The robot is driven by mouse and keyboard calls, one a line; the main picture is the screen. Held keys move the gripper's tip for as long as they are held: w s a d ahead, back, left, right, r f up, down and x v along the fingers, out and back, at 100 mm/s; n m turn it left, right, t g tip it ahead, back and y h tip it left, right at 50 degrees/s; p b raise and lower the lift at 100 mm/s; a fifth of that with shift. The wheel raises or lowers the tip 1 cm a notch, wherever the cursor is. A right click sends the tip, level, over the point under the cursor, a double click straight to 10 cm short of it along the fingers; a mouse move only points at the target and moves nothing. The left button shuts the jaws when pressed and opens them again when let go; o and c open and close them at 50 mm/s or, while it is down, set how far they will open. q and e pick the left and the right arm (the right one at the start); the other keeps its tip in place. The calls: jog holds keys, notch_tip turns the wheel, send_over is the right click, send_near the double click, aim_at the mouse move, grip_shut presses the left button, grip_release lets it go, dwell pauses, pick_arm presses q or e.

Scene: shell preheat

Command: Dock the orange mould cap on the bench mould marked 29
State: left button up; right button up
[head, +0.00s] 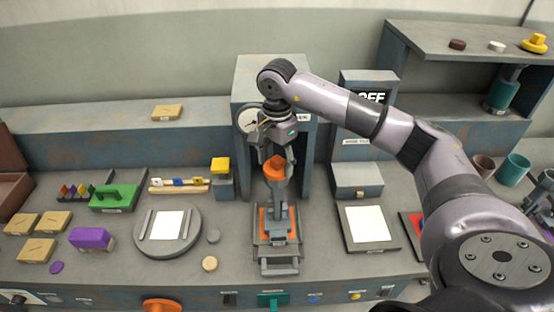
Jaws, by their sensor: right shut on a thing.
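My right gripper (276,158) reaches down in front of the tall grey cabinet and is shut on an orange piece (275,171), which appears to be the mould cap. A grey upright part (280,203) shows directly below the orange piece; I cannot tell whether they touch. Under it is a grey bench fixture (276,252) with an orange plate (264,226), standing near the front of the bench. I cannot read a 29 on it or on any other mould. My left gripper does not show.
A round grey plate (187,241) lies left of the fixture, with small discs between. A dark tray with a white sheet (366,226) lies to the right. The tall grey cabinet (268,72) and a yellow-topped block (222,181) stand close to the gripper.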

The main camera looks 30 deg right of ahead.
aim_at(277, 159)
jog(key=o, duration=0.8)
jog(key=shift+o, duration=0.2)
notch_tip(277, 159, up, 11)
jog(key=p, duration=0.6)
jog(key=shift+p, duration=0.3)
